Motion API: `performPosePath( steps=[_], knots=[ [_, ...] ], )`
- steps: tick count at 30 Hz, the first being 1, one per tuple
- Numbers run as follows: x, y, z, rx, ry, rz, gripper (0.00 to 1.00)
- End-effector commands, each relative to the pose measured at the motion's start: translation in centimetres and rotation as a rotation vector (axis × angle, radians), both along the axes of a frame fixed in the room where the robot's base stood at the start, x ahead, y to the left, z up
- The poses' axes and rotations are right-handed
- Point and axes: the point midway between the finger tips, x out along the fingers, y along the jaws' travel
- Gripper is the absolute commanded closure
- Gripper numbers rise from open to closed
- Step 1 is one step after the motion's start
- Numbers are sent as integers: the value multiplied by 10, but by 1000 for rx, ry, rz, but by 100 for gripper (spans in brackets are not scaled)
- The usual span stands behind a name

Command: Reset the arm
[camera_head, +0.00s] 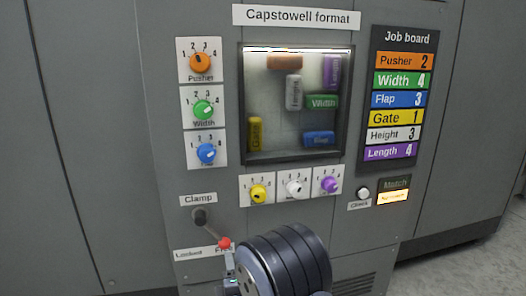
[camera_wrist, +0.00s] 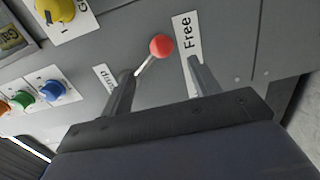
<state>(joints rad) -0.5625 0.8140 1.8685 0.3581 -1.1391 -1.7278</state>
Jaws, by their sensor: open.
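My gripper (camera_wrist: 159,68) is open, with its two dark fingers apart in the wrist view. The red ball of the clamp lever (camera_wrist: 162,46) shows just beyond the fingertips, between their lines, with no visible contact. In the head view the clamp lever (camera_head: 211,230) slants down and right from its dark pivot, and its red ball (camera_head: 224,243) is beside the "Free" label. My dark round wrist covers part of the panel's lower middle, and the gripper (camera_head: 231,264) is just below the red ball, partly hidden. Nothing is held.
Orange (camera_head: 200,63), green (camera_head: 203,109) and blue (camera_head: 206,153) knobs line the window's left. Yellow (camera_head: 258,192), white (camera_head: 294,188) and purple (camera_head: 329,184) knobs sit below it. The window (camera_head: 341,130) shows coloured blocks. A job board (camera_head: 405,38) is right; a lamp (camera_head: 393,197) below glows.

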Motion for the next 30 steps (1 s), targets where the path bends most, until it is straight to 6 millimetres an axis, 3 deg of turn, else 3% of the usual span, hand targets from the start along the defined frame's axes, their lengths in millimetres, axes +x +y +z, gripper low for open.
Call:
performPosePath(
  steps=[2, 21, 30],
  knots=[
    [-15, -3, 1, -1, 1, 3, 41],
    [93, 20, -2, 1, 1, -4, 41],
    [90, 31, -7, 98, 26, -2, 41]
  ],
)
